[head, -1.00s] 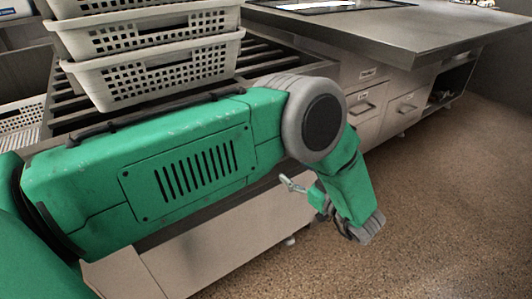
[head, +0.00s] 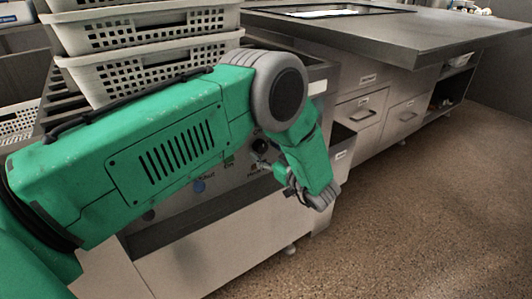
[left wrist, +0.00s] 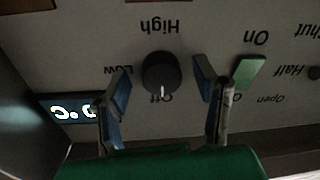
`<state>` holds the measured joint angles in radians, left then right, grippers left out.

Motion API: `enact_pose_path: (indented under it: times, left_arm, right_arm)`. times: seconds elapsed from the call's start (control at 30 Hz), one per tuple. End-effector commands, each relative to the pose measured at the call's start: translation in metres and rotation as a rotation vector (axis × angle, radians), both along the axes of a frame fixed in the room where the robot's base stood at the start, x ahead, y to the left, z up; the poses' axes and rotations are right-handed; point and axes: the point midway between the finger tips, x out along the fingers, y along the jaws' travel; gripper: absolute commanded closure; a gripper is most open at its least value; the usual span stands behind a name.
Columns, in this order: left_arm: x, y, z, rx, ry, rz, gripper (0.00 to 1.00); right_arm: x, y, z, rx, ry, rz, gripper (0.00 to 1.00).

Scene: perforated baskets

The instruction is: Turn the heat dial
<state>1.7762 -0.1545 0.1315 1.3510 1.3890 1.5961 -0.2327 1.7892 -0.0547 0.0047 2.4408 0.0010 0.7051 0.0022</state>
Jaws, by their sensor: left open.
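The heat dial (left wrist: 161,71) is a round black knob with a white mark at the word Off. High and Low are printed around it, upside down in the left wrist view. My left gripper (left wrist: 165,104) is open, with one fingertip on each side of the dial; I cannot tell whether either touches it. In the head view the dial (head: 260,146) shows as a dark knob beside my forearm, and my left gripper (head: 264,166) is just below it. My right gripper is not in view.
A green switch (left wrist: 249,71) marked On sits close to the right finger. A lit display (left wrist: 73,112) is at the left. Stacked white perforated baskets (head: 150,65) stand above my arm. The floor at right is clear.

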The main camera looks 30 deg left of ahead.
Motion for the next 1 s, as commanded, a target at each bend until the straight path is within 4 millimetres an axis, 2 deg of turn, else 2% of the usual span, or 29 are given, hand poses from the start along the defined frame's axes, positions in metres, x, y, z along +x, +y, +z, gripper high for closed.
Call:
enact_pose_path:
  times: [0.07, 0.1, 0.17, 0.2, 0.23, 0.63, 1.0]
  left_arm:
    - [0.0, 0.0, 0.0, 0.0, 0.0, 0.0, 0.45]
    - [0.0, 0.0, 0.0, 0.0, 0.0, 0.0, 0.52]
    - [0.0, 0.0, 0.0, 0.0, 0.0, 0.0, 0.73]
    - [0.0, 0.0, 0.0, 0.0, 0.0, 0.0, 0.88]
    - [0.0, 0.0, 0.0, 0.0, 0.0, 0.0, 0.95]
    - [0.0, -0.001, 0.001, 0.017, 0.042, -0.002, 0.94]
    - [-0.001, -0.001, 0.0, 0.118, 0.286, -0.003, 0.94]
  right_arm:
    - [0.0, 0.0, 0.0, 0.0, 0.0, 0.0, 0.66]
    - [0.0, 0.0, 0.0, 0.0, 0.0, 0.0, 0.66]
    - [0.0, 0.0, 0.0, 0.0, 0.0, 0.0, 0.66]
    - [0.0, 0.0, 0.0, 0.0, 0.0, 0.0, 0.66]
    - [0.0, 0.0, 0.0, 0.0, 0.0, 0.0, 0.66]
    - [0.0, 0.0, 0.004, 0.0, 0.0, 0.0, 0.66]
    - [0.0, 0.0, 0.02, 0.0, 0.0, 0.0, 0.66]
